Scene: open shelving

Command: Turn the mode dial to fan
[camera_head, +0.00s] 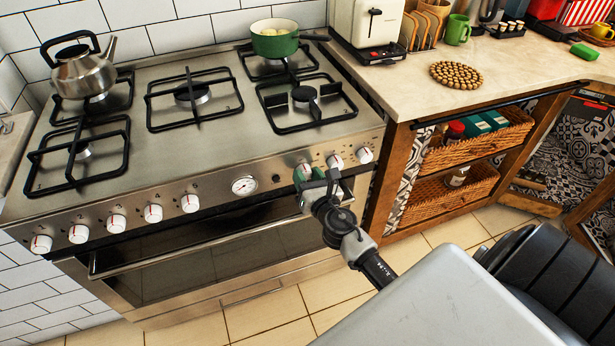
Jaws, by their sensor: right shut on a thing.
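The stove's front panel (215,187) carries a row of white knobs with red marks and a round gauge (244,186). My right gripper (305,177) is at the right part of this panel, shut on the knob (303,171) just left of two other knobs, (335,161) and (365,155). The gripper partly covers that knob, which looks greenish. I take it to be the mode dial, but its markings and setting are too small to read. My left gripper is out of view.
The oven door handle (150,265) runs below the panel. A kettle (83,72) and a green pot (275,38) stand on the stovetop. The counter with a toaster (367,25) and shelves with wicker baskets (445,198) are at the right. Tiled floor lies in front.

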